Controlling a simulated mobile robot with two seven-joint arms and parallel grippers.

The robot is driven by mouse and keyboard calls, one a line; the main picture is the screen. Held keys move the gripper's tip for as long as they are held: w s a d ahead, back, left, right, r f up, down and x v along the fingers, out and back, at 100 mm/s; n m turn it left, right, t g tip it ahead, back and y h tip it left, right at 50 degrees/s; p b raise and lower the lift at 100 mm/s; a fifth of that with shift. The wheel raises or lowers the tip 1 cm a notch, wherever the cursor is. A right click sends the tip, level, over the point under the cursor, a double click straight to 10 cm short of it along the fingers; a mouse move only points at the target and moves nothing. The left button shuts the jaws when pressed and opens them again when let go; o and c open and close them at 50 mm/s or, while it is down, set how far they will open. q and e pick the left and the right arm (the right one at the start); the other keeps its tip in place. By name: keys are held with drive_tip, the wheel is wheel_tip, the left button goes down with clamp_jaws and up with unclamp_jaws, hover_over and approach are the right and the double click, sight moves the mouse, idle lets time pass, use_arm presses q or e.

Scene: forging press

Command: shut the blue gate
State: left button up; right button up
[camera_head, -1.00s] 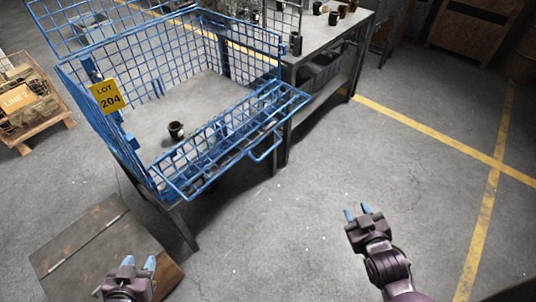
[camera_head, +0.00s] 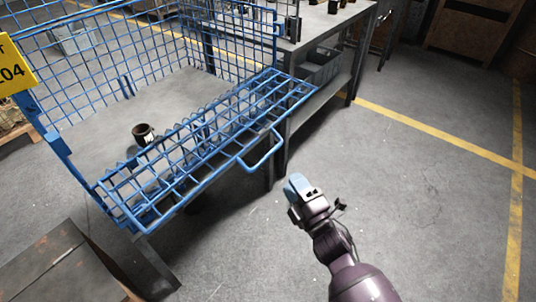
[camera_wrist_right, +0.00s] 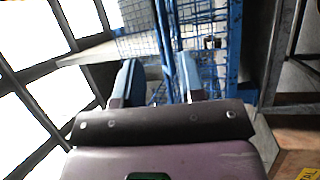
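The blue gate (camera_head: 222,163) is a wire-mesh panel at the front of the blue mesh cage. It is folded down and out toward me, with a loop handle (camera_head: 266,160) on its outer edge. My right gripper (camera_head: 297,187) is just right of and below the handle in the head view, with a visible gap in the picture. In the right wrist view its two blue fingers (camera_wrist_right: 160,82) are apart, with blue bars seen between and beyond them; I cannot tell how near these are. My left gripper is out of view.
A dark cup (camera_head: 143,134) stands on the cage floor behind the gate. A yellow sign (camera_head: 14,66) hangs at the cage's left. A grey bench (camera_head: 325,25) adjoins it at the right. A brown box (camera_head: 55,275) is at lower left. The floor right of the gate is clear.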

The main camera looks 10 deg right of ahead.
sight(270, 151)
drive_tip(key=shift+n, duration=0.3)
drive_tip(key=x, duration=0.3)
drive_tip(key=b+x, duration=0.1)
drive_tip(key=x, duration=0.7)
drive_tip(key=shift+w+a+f+b, duration=0.15)
drive_tip(key=shift+a+b, duration=0.2)
drive_tip(key=shift+a, duration=0.05)
clamp_jaws()
